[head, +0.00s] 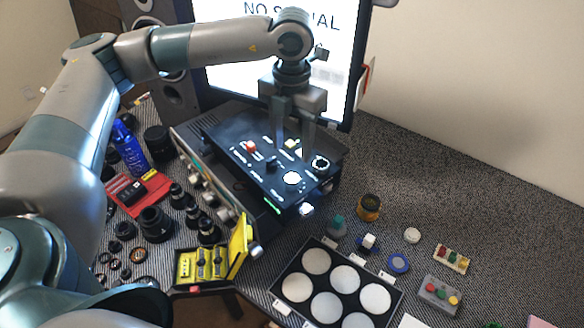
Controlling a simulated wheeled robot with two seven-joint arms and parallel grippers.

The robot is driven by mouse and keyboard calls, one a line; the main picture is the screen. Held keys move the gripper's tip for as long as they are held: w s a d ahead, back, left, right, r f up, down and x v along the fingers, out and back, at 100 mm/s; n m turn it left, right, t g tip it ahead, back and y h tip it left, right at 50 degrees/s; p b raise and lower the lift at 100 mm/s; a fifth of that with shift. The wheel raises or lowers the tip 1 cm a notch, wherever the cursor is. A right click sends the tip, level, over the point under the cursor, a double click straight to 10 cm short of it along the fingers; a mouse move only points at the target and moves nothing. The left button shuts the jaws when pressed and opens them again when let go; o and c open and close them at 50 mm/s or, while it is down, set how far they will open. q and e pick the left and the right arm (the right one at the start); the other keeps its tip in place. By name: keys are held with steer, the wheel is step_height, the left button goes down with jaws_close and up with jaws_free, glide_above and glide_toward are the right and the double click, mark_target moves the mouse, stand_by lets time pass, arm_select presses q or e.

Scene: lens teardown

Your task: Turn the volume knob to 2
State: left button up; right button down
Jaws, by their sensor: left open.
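A black control panel (236,131) sits on top of a grey device in the middle of the table. It carries a dark knob with a white ring (320,163), a bright white round dial (292,178), a black knob (272,164), a red button (250,147) and a yellow part (292,143). The labels are too small to read, so I cannot tell which is the volume knob or its setting. My left gripper (295,146) points down over the panel's far right part, fingers apart and empty. It partly hides the panel there. My right gripper is not seen.
A monitor (345,40) reading "NO SIGNAL" and speakers (178,90) stand behind. In front are a black tray (313,247) with pale discs, a yellow case (239,247) and several lenses (155,222). The table's far right (470,190) is clear.

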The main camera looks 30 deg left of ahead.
mark_target(292, 178)
arm_select(q)
step_height(292, 178, down, 8)
steer(key=p, duration=0.3)
steer(key=shift+f, duration=0.95)
steer(key=c, duration=1)
